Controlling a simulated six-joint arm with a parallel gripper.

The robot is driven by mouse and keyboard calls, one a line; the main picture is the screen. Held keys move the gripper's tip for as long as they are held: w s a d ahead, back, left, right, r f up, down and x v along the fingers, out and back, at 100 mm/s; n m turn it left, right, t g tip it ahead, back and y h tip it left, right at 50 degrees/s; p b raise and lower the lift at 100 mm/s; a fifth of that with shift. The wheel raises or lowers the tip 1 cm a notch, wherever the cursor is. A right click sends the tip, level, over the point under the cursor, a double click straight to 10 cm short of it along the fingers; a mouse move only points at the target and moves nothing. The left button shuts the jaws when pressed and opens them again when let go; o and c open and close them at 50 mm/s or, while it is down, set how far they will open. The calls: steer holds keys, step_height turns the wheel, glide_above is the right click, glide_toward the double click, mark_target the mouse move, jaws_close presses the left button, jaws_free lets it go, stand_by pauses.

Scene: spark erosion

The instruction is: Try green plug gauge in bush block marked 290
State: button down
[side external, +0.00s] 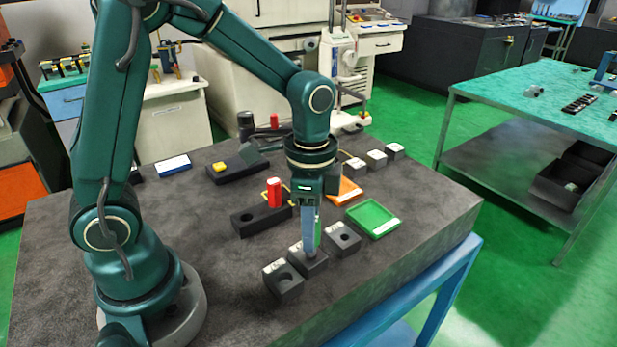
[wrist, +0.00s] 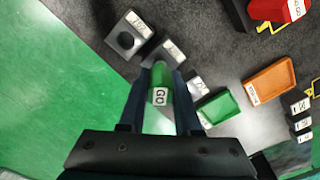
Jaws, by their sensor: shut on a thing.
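My gripper (side external: 309,248) points straight down over the middle one of three dark bush blocks. In the wrist view its fingers (wrist: 161,78) are shut on the green plug gauge (wrist: 161,96), which has a white GO label. Only a green sliver of the gauge (side external: 318,232) shows in the side view. Its lower end is at the middle block (side external: 318,264); I cannot tell how deep it sits in the bore. The left block (side external: 290,289) and right block (side external: 345,243) show open round holes. The block labels are too small to read surely, so I cannot tell which is 290.
A green tray (side external: 374,219) and an orange tray (side external: 347,191) lie behind the blocks. Several small labelled blocks (side external: 376,159) stand farther back. The table's front edge is close to the bush blocks.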

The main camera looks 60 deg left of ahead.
steer(key=shift+f, duration=1.1)
stand_by(1.0)
steer(key=shift+r, duration=0.1)
stand_by(0.9)
steer(key=shift+r, duration=2.4)
